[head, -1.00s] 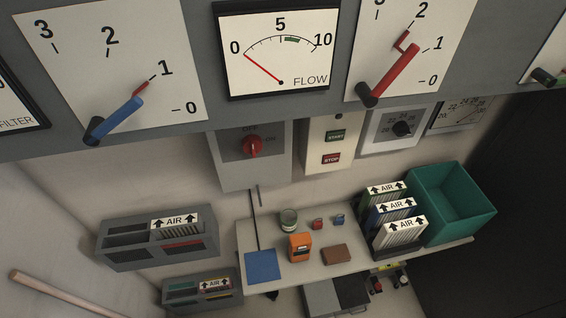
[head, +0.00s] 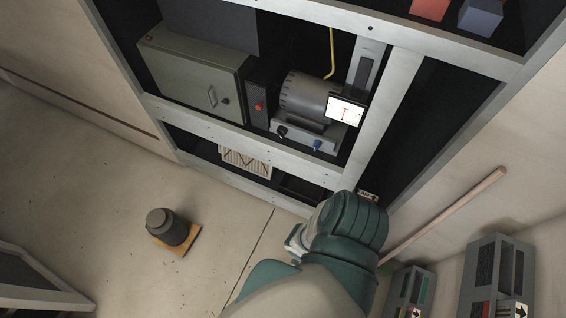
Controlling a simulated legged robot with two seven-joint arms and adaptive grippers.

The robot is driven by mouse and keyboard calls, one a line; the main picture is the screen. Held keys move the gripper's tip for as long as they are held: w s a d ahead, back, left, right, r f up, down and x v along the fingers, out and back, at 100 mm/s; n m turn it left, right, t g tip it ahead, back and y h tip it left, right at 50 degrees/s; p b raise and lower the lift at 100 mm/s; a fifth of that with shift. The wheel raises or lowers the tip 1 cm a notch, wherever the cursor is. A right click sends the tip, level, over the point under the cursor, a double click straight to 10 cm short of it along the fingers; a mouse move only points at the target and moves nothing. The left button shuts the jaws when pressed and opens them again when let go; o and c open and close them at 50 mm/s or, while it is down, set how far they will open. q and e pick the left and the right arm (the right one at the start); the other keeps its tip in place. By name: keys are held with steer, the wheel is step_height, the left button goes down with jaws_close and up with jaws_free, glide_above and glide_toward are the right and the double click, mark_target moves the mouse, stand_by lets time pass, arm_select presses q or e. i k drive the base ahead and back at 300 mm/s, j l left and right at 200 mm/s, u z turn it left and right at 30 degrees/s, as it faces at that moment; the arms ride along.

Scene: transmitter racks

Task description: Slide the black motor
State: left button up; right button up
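A dark grey motor (head: 305,97) with a ribbed round body lies in the rack bay, on a light grey base (head: 310,138) with a black knob and a blue knob. A white gauge plate (head: 345,110) with a red pointer is at its right end. A dark grey cylinder (head: 168,226) stands on a small orange-brown board on the floor at left. I cannot tell for sure which one is called the black motor. A teal and white arm of mine reaches up from the bottom, below the motor and apart from it.
Pale rack beams (head: 240,136) frame the bay. A wooden pole (head: 445,215) leans at right near grey filter holders (head: 495,275). The floor between cylinder and rack is clear.

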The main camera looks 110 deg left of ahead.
mark_target(175, 233)
steer(key=u, duration=5.55)
steer(key=i+j, duration=0.2)
steer(key=z, duration=0.05)
